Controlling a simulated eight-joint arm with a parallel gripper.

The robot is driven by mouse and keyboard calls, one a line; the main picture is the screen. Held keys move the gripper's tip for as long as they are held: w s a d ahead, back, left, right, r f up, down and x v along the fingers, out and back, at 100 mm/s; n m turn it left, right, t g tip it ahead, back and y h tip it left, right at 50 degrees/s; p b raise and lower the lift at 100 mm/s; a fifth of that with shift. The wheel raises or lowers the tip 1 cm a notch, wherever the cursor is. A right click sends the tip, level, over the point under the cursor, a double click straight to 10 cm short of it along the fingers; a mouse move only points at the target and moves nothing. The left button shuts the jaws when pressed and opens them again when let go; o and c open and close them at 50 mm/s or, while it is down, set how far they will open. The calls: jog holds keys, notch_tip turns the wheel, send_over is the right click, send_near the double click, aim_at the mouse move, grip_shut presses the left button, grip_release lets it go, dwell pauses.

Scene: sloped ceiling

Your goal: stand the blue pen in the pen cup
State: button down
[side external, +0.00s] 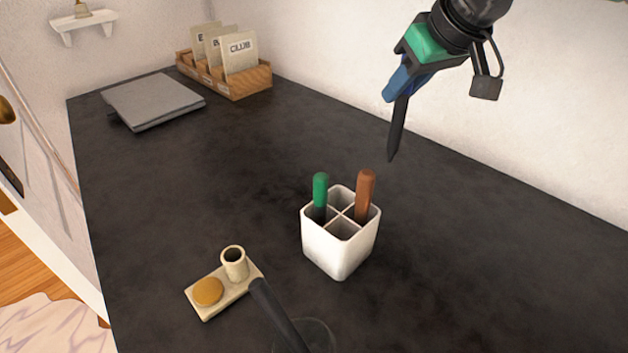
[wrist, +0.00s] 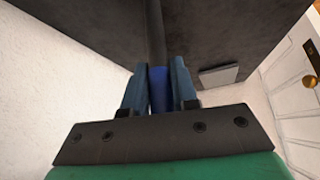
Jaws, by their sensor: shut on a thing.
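The blue pen (wrist: 159,88) is held between the two fingers of my gripper (wrist: 159,84), which is shut on it. In the side external view my gripper (side external: 396,88) is up at the right, and the pen's dark lower part (side external: 398,130) points down, slightly tilted. Its tip is in the air, above and to the right of the pen cup, apart from it. The white pen cup (side external: 338,255) stands upright and has four compartments. A green pen (side external: 320,188) stands in the left one and a brown pen (side external: 366,186) in the right one. The front and back compartments look empty.
A small cream stand (side external: 212,306) with a round holder is left of the cup. A dark rod and a clear round base are at the front. A grey laptop (side external: 155,100) and a wooden card box (side external: 250,83) are at the back. The wall borders the black desk's right.

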jog(key=s+d+f+m+h, duration=0.1)
jog(key=s+d+f+m, duration=0.1)
jog(key=d, duration=0.5)
jog(key=s+d+f+m+h, duration=0.1)
jog(key=s+d, duration=0.2)
jog(key=d, duration=0.5)
jog(key=s+d+f+m+h, duration=0.1)
jog(key=s+d+f+m, duration=0.1)
jog(key=d, duration=0.5)
jog(key=w+a+r+n+y, duration=0.1)
jog(key=a+r+n, duration=0.1)
jog(key=a, duration=0.7)
jog(key=w+a+r+n+g+y, duration=0.1)
jog(key=a+n, duration=0.4)
jog(key=a, duration=0.5)
jog(key=w+a+r+n+g+y, duration=0.1)
jog(key=w+a+r+n+y, duration=0.1)
jog(key=a, duration=0.8)
jog(key=shift+w+r+n+y, duration=0.35)
jog(key=shift+w+n+y, duration=0.1)
jog(key=shift+n+y, duration=0.3)
jog(key=shift+f, duration=0.1)
notch_tip(320, 180, down, 11)
jog(key=shift+f, duration=0.15)
